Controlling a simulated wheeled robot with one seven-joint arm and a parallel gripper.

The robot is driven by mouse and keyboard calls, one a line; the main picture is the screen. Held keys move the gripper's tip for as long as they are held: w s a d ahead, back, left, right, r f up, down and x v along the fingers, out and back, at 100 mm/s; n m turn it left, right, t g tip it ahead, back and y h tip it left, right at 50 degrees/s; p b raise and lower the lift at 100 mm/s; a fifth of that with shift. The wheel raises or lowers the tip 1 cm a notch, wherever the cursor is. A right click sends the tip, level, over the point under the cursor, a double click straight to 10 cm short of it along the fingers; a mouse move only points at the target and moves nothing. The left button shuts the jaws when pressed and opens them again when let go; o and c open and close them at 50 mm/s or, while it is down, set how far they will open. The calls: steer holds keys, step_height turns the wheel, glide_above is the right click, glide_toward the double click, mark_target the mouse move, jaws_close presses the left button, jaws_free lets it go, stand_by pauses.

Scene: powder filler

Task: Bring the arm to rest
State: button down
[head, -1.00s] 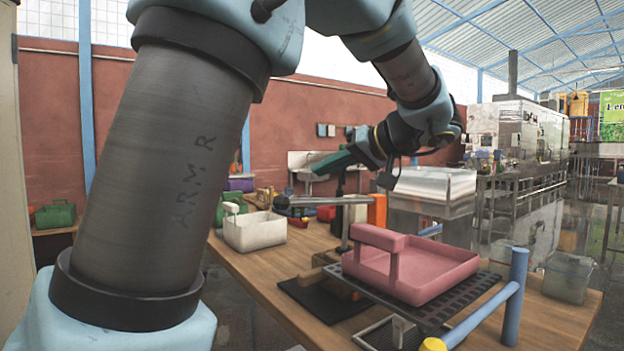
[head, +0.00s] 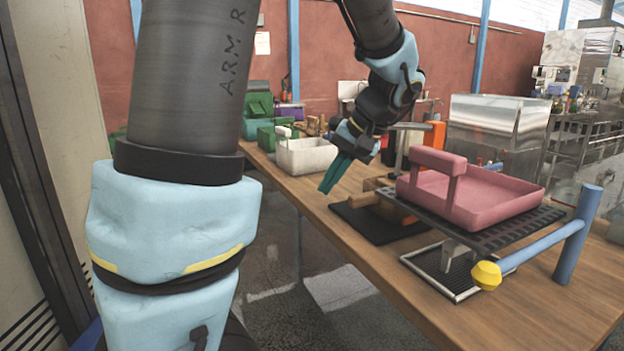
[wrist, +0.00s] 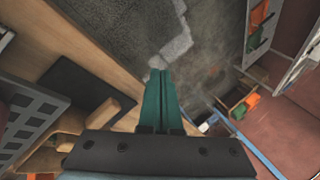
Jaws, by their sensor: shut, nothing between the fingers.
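My arm reaches across the head view from the left and bends down at the wrist. My gripper (head: 330,183) has green fingers, closed together and empty. It hangs above the table's near edge, left of the pink tray (head: 478,196) and clear of it. In the wrist view the gripper (wrist: 162,75) shows its two fingers side by side, pointing over the edge of the wooden table towards the grey floor. Nothing touches the fingers.
The pink tray sits on a black grated stand (head: 490,238) with a blue post and bar (head: 575,233) at its right. A white bin (head: 305,157) stands behind my gripper, beside green containers (head: 262,108). The floor (head: 315,262) before the table is open.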

steer(key=s+a+f+n+g+h+p, duration=0.1)
steer(key=s+a+f+h, duration=0.4)
steer(key=s+a+f, duration=0.3)
step_height(320, 180, down, 4)
steer(key=a, duration=0.2)
steer(key=shift+s+a+r+n+g+h, duration=0.15)
steer(key=shift+a+r+n+g+h, duration=0.05)
steer(key=shift+a+n+g+h, duration=0.15)
